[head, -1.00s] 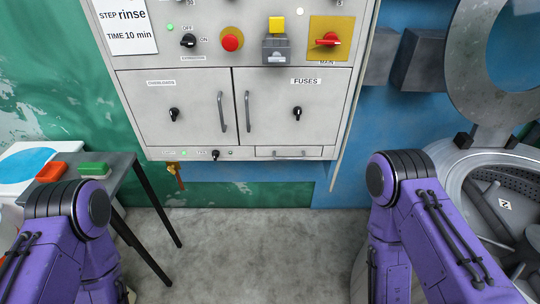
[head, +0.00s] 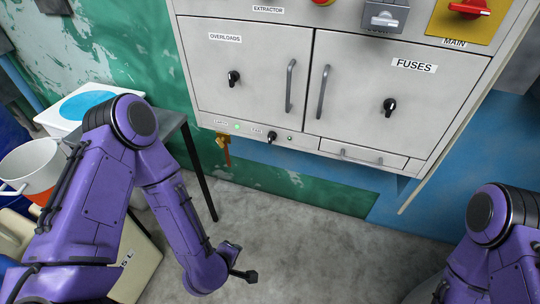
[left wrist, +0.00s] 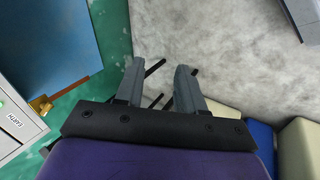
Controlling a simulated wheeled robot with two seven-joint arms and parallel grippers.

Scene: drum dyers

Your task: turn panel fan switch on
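The grey control panel (head: 370,120) hangs on the wall in the head view. On its lower strip is a small black knob (head: 272,136), beside a small label that looks like "FAN" but is too blurred to be sure. My left gripper (head: 244,264) is low over the floor, below and apart from the panel. In the left wrist view its two fingers (left wrist: 160,72) stand apart with nothing between them. My right gripper is out of view.
Large black knobs on the overloads door (head: 234,78) and fuses door (head: 389,105) sit above the strip, with vertical handles between them. A brass fitting (head: 224,150) hangs below the panel. A table, a white bucket (head: 32,165) and containers stand at left. The floor below is clear.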

